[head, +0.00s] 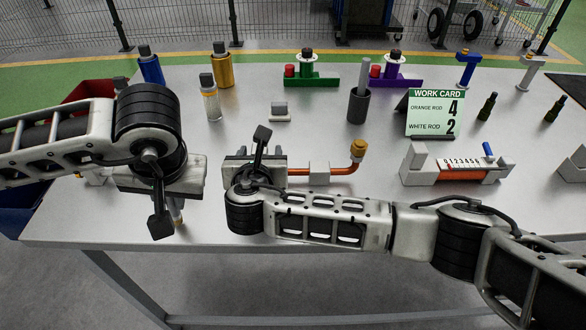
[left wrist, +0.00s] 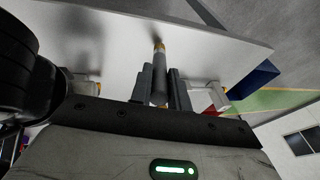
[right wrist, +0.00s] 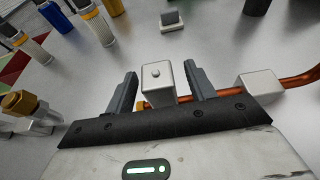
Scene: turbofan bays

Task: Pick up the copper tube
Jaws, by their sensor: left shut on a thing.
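The copper tube (head: 335,171) lies right of my right gripper in the head view, resting in white blocks and bending up to a brass fitting (head: 358,148) at its right end. In the right wrist view the copper tube (right wrist: 298,82) runs off to the right, with a brass end left of the white block (right wrist: 158,82). My right gripper (right wrist: 160,70) is open, its fingers on either side of that white block. My left gripper (left wrist: 160,76) is shut on a grey cylinder (left wrist: 159,88) with a brass tip, near the table's front edge.
A work card (head: 435,112) reads orange rod 4, white rod 2. A white fixture with an orange rod (head: 460,174) stands at right. Blue (head: 151,68) and yellow (head: 222,68) cylinders stand at back left, a dark cup (head: 358,106) at centre. Red and blue bins flank the left edge.

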